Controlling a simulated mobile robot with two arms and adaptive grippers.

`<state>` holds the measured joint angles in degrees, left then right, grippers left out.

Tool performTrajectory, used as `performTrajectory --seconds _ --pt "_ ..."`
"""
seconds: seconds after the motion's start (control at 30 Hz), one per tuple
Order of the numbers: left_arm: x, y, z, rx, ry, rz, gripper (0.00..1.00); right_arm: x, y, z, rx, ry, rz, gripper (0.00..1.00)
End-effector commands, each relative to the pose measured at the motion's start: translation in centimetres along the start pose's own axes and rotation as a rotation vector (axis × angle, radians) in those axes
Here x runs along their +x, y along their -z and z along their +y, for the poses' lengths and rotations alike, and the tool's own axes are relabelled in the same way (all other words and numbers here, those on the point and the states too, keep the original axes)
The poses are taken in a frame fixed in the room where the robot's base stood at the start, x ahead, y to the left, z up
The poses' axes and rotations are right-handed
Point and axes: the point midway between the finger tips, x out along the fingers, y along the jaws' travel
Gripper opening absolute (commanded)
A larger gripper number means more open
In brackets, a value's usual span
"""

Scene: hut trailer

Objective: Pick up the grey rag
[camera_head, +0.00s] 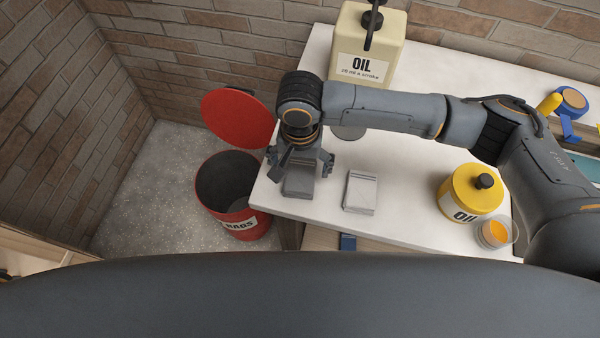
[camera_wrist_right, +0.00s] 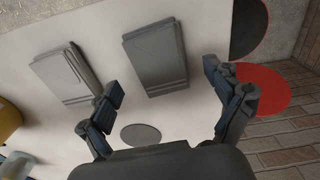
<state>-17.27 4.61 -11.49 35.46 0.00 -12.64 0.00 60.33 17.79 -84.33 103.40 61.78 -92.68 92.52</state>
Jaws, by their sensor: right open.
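Two folded rags lie flat on the white worktop. The darker grey rag (camera_head: 299,187) is at the worktop's left end, partly hidden under my right gripper (camera_head: 301,162). The lighter grey rag (camera_head: 361,193) lies a little to its right. In the right wrist view, the darker rag (camera_wrist_right: 156,56) lies ahead, between the lines of the two spread fingers of my right gripper (camera_wrist_right: 163,80). The lighter rag (camera_wrist_right: 66,73) is to the left there, beyond the left finger. My right gripper is open and empty, apparently just above the worktop. My left gripper is not in view.
A red bin labelled RAGS (camera_head: 240,222), its red lid (camera_head: 237,118) raised, stands left of the worktop (camera_head: 410,222). A large cream oil can (camera_head: 362,68), a yellow oil can (camera_head: 470,196) and a clear cup (camera_head: 495,236) stand on it. A grey disc (camera_wrist_right: 140,134) lies near the gripper.

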Motion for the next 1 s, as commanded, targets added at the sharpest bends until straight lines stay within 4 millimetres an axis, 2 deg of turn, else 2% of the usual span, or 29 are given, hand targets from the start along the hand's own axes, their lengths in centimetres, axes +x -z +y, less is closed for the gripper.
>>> performTrajectory --seconds 0.03,0.2,0.47,0.73,1.0 --pt "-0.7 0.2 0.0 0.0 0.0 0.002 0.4 0.5 -0.1 0.1 0.001 -0.004 0.0 0.91" --pt "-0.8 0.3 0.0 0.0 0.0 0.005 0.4 2.6 -0.1 0.0 0.001 -0.001 0.0 0.91" --pt "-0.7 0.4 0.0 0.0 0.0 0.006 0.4 3.0 -0.1 0.0 0.0 0.001 0.001 0.91" --pt "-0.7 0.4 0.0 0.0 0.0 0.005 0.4 2.9 -0.1 0.0 0.0 0.001 0.001 0.38" --pt "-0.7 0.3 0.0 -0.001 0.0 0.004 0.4 2.9 -0.1 0.0 0.0 0.001 0.001 0.37"
